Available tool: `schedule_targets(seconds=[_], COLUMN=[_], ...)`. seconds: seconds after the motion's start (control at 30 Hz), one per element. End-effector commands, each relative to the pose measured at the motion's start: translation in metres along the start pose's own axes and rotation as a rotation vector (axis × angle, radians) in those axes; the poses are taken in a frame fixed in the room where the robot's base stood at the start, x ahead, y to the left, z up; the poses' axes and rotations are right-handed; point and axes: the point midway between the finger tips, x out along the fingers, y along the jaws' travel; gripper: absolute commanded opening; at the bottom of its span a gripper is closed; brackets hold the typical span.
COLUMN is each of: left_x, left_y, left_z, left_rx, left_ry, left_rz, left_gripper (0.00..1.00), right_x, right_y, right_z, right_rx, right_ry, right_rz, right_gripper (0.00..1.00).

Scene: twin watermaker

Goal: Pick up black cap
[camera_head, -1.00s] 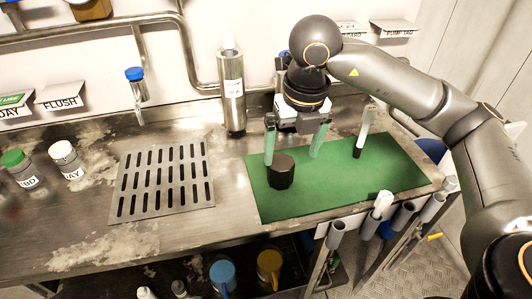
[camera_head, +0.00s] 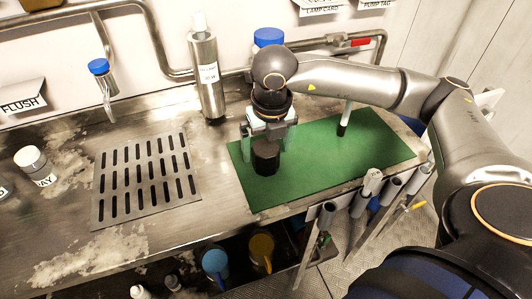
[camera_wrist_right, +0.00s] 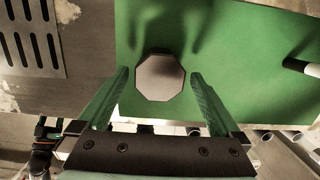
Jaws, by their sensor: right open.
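The black cap (camera_head: 265,160) stands on the green mat (camera_head: 310,180), near its left end. In the right wrist view the cap (camera_wrist_right: 159,78) shows as an octagon with a lighter top, lying just ahead of and between the fingertips. My right gripper (camera_head: 268,148) is open over the cap, with one green finger to each side. In the right wrist view the gripper (camera_wrist_right: 160,72) shows clear gaps between the fingers and the cap. Part of the cap is hidden by the gripper in the head view.
A slotted drain plate (camera_head: 147,180) lies left of the mat. A steel cylinder (camera_head: 206,75) stands behind. A white-and-black marker-like item (camera_head: 344,120) stands on the mat's right part. Grey tube holders (camera_head: 368,185) line the front edge.

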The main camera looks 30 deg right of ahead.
Motion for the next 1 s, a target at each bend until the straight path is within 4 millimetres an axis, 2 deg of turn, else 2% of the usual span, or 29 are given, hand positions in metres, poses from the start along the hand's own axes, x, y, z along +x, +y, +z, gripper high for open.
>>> schedule_targets(seconds=[0.1, 0.2, 0.47, 1.0], left_x=[-0.001, -0.001, -0.001, -0.001], left_y=[0.0, 0.0, -0.001, -0.001], left_z=[-0.003, -0.003, -0.003, -0.003], left_rx=[0.0, 0.0, 0.0, 0.001], left_ry=[0.003, 0.004, 0.004, 0.003], left_rz=[-0.001, -0.001, -0.001, -0.002], left_gripper=[0.72, 0.72, 0.72, 0.72], right_x=[0.019, 0.029, 0.032, 0.031], right_y=[0.0, 0.0, 0.0, 0.0], right_z=[-0.002, -0.002, -0.001, -0.001], right_rx=[0.001, 0.001, 0.0, 0.0], right_ry=[0.004, 0.003, 0.0, 0.0], right_rz=[-0.002, -0.001, 0.001, 0.0], right_gripper=[1.0, 1.0, 1.0, 0.41])
